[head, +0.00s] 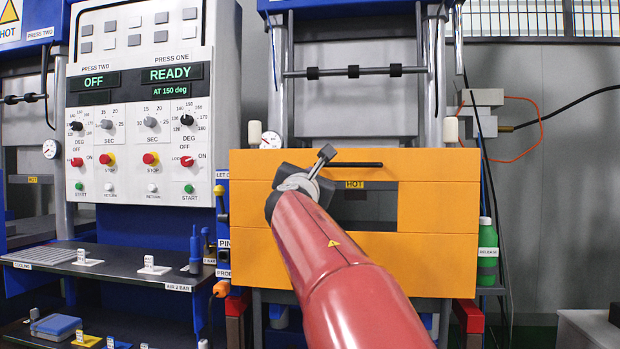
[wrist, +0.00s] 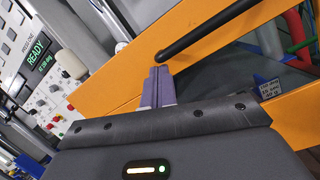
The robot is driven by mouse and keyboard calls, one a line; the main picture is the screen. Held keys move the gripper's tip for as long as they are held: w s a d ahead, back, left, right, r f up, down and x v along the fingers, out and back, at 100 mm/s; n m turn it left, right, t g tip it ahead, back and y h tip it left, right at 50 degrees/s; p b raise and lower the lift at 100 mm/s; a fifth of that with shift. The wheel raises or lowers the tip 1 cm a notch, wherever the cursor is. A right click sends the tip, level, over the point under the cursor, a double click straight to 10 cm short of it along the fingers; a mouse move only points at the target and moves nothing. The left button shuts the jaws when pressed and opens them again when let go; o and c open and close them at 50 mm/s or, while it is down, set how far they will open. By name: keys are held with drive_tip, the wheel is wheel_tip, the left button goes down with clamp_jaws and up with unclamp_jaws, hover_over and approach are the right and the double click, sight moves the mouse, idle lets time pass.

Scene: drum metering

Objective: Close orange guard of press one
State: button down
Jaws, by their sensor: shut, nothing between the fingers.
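The orange guard (head: 440,215) of press one stands as a broad panel across the front of the press, with a dark window and a HOT label in it. Its black handle bar (head: 357,165) runs across near the top edge. In the wrist view the guard (wrist: 200,25) lies behind my gripper (wrist: 158,86), whose purple-grey fingers are shut and empty. The fingertips are close to the left end of the handle bar (wrist: 205,30); I cannot tell whether they touch. In the head view my red arm and wrist cover the guard's left middle and hide the fingertips.
The control panel (head: 140,100) stands left; press one reads READY at 150 deg, press two OFF. A dark shelf (head: 110,264) with small labelled holders juts out below it. A green release bottle (head: 487,252) stands right of the guard. Hoses (wrist: 295,30) show through the guard's window.

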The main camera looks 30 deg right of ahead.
drive_tip(key=s+a+f+b, duration=0.5)
drive_tip(key=s+a+f, duration=0.1)
drive_tip(key=s+a, duration=0.1)
drive_tip(key=s+f+m+g+y, duration=0.25)
drive_tip(key=s+f+m, duration=0.3)
drive_tip(key=f, duration=0.35)
drive_tip(key=s+f+m+g+y, duration=0.2)
drive_tip(key=s+f+m+g, duration=0.15)
drive_tip(key=f+m, duration=0.4)
drive_tip(key=s+a+f+m+g+y+p, duration=0.1)
drive_tip(key=s+a+f+m+g+y, duration=0.1)
drive_tip(key=s+a+f+m, duration=0.3)
drive_tip(key=s+a+f+m+g+y, duration=0.3)
drive_tip(key=s+a+f+m+y, duration=0.2)
drive_tip(key=s+f, duration=0.7)
wheel_tip(320, 180, down, 7)
drive_tip(key=shift+s+a+f+m+p, duration=0.1)
drive_tip(key=shift+s+a+m+p, duration=0.3)
drive_tip(key=shift+a+m, duration=0.3)
